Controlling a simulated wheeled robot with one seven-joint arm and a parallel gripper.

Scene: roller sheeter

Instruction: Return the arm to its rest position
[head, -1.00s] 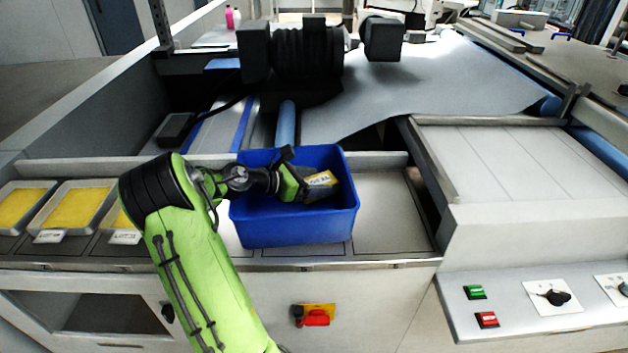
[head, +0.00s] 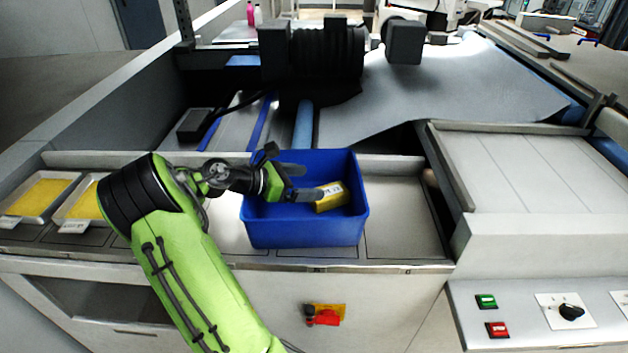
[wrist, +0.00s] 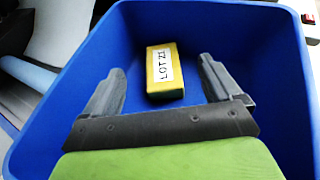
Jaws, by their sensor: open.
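My gripper (head: 312,183) is open and empty, over the left part of the blue bin (head: 305,233). In the wrist view its two fingers (wrist: 161,72) stand wide apart, pointing into the bin (wrist: 285,100). A yellow block (head: 331,203) with a white lot label lies on the bin floor. In the wrist view the block (wrist: 165,88) shows beyond and between the fingers, with clear gaps on both sides. My green arm bends across the counter to the left of the bin.
Shallow trays with yellow contents (head: 40,197) sit left of my arm. Behind the bin are the black roller unit (head: 328,55) and grey sheet (head: 460,85). A red switch (head: 326,316) is on the front panel. The counter right of the bin (head: 402,215) is clear.

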